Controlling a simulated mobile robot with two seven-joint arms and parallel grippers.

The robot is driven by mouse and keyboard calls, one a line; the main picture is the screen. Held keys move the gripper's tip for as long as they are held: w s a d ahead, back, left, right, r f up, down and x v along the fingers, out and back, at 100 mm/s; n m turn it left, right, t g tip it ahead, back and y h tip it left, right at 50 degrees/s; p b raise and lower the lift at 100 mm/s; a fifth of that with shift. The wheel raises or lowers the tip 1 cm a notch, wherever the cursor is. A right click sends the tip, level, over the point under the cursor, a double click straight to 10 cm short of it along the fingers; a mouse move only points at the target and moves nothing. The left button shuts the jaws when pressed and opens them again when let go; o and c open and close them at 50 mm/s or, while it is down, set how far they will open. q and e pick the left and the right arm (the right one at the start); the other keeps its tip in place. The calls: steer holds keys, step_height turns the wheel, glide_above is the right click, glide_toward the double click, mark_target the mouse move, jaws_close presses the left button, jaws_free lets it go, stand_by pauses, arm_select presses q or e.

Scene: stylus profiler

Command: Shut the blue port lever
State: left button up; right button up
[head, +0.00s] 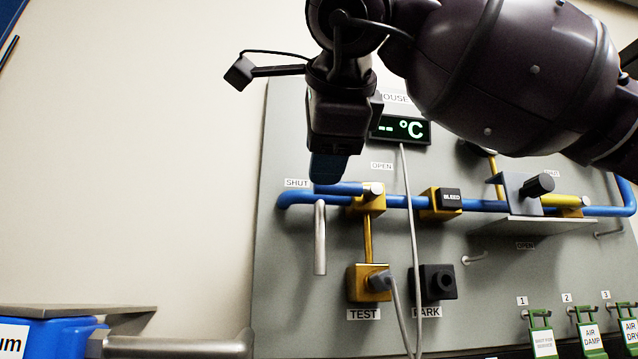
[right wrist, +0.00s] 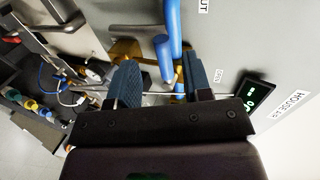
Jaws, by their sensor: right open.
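The blue port lever (head: 338,188) is a short blue bar on a brass valve (head: 371,198) on the grey panel. It lies level, pointing left toward the SHUT label (head: 297,183), just above the blue pipe. The OPEN label (head: 381,166) is above the valve. My right gripper (head: 328,170) comes down from above, its blue fingertips at the lever's left part. In the right wrist view my right gripper (right wrist: 161,80) is open, and the lever (right wrist: 163,60) shows between its two fingers. I cannot tell whether a finger touches it. My left gripper is not in view.
The blue pipe (head: 470,205) runs across the panel past a BLEED block (head: 450,198). A grey cable (head: 408,240) hangs in front. A silver handle (head: 320,238) hangs below the lever. The wall at left is bare.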

steer(key=shift+v, duration=2.3)
